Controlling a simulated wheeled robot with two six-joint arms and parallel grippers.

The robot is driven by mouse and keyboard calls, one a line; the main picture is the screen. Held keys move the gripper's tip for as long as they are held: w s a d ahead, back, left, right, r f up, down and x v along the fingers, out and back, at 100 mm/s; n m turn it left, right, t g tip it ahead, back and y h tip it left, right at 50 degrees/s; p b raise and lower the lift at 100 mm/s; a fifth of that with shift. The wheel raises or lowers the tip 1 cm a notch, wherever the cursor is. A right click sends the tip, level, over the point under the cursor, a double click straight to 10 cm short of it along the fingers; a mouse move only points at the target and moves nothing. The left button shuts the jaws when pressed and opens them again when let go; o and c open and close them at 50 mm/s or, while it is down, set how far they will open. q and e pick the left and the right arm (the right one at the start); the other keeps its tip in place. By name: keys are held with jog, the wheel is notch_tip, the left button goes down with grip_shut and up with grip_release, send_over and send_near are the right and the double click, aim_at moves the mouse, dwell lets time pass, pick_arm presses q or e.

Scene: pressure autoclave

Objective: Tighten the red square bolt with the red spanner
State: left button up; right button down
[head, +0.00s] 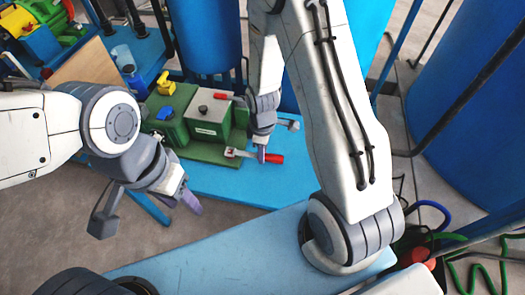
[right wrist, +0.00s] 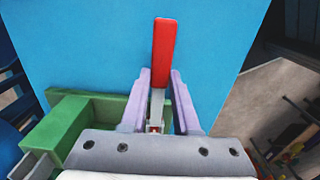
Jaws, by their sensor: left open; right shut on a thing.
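The red spanner (head: 274,159) has a red handle and a grey metal head, and lies level at the front of the green machine. In the right wrist view its red handle (right wrist: 164,52) points away, over the blue table. My right gripper (head: 262,152) is shut on the spanner's grey shank, with its lilac fingers (right wrist: 160,95) on either side. A small red spot at the spanner's head (right wrist: 155,128) looks like the red square bolt (head: 230,152); the head mostly hides it. My left gripper (head: 186,199) is open and empty, left of the table, over the floor.
The green machine (head: 172,128) carries a grey block (head: 208,115) with a black knob, a red-tipped part and a yellow part. The blue table (head: 210,180) is bare in front of it. Blue tanks (head: 205,35) stand behind, and hoses lie at right.

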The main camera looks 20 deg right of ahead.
jog(key=shift+f+b, duration=0.45)
jog(key=shift+f, duration=0.2)
jog(key=c, duration=0.6)
grip_release()
notch_tip(320, 180, up, 10)
jog(key=shift+r+p, duration=0.25)
jog(key=shift+p, duration=0.3)
